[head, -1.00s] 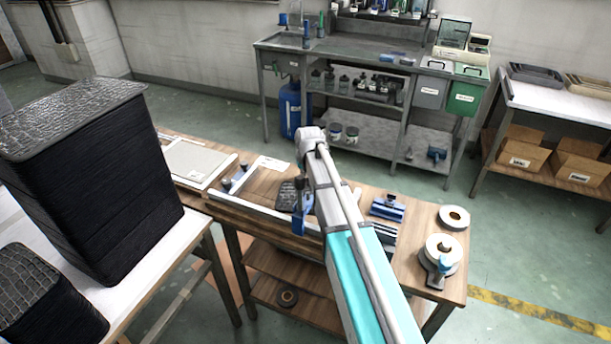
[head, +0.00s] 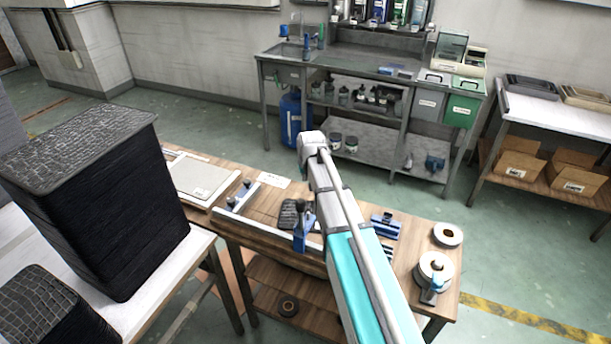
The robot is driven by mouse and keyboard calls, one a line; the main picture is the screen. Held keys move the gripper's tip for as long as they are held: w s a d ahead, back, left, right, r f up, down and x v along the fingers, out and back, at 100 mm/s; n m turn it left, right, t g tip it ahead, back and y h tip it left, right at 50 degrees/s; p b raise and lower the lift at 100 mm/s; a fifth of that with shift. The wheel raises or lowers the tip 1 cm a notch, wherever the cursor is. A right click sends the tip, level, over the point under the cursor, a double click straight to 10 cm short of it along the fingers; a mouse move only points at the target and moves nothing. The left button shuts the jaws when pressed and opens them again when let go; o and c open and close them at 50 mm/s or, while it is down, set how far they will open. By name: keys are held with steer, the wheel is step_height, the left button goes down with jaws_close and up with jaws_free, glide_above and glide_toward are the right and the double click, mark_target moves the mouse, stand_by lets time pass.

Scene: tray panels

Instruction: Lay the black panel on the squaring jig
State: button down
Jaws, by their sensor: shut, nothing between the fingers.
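Black textured panels form a tall stack (head: 110,215) on a white-topped table at the left. A second, lower black stack (head: 45,305) stands in front of it, cut by the picture's edge. What looks like the squaring jig (head: 265,237) lies on the wooden bench ahead: pale rails around a wooden bed, with blue clamps. No panel is seen on the part of its bed that shows. My arm reaches across the bench from the bottom right and hides part of it.
A small dark object (head: 290,213) and a blue clamp (head: 303,235) are beside my arm. A pale flat board (head: 200,180) lies at the bench's left. Tape rolls (head: 435,267) stand at its right. A gap separates the bench from the panel table.

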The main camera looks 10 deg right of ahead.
steer(key=shift+p+v, duration=0.7)
steer(key=shift+v, duration=0.35)
steer(key=shift+s, duration=0.1)
